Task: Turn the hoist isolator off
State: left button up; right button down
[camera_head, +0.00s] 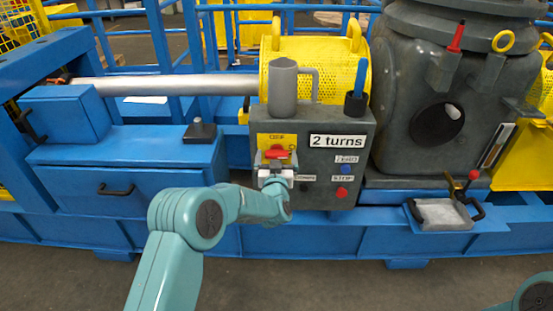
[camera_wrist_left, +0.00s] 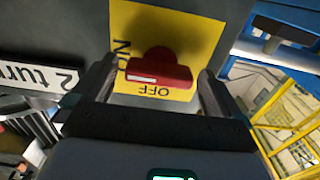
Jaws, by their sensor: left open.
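The isolator's red handle (camera_wrist_left: 160,72) sits on a yellow plate (camera_wrist_left: 205,28) marked ON and OFF. The handle lies level across the plate, its white-striped end toward the ON side. In the head view the handle (camera_head: 278,152) is on the front of a grey control box (camera_head: 335,190), with OFF above it. My left gripper (camera_head: 274,166) is in front of the plate. In the left wrist view its fingers (camera_wrist_left: 158,84) are open, one beyond each end of the handle, with small gaps visible. Its grip depth is hard to tell. My right gripper is out of view.
The box also carries a "2 turns" label (camera_head: 338,141), a blue button (camera_head: 346,169) and a red STOP button (camera_head: 341,193). A grey mug (camera_head: 283,82) and a black cup with a blue-handled item (camera_head: 355,103) stand on top. A blue drawer cabinet (camera_head: 120,165) is left.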

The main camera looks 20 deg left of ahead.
pick_arm(q)
jog(key=c, duration=1)
jog(key=shift+f+n+b, duration=0.15)
jog(key=shift+n+b, duration=0.35)
jog(key=shift+b, duration=0.4)
jog(key=shift+n+b, duration=8.6)
jog(key=shift+b, duration=0.9)
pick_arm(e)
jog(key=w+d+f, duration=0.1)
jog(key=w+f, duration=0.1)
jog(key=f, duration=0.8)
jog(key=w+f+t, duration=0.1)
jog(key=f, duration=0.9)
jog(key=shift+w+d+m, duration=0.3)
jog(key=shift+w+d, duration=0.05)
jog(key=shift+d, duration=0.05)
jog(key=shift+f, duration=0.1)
pick_arm(q)
jog(key=o, duration=1)
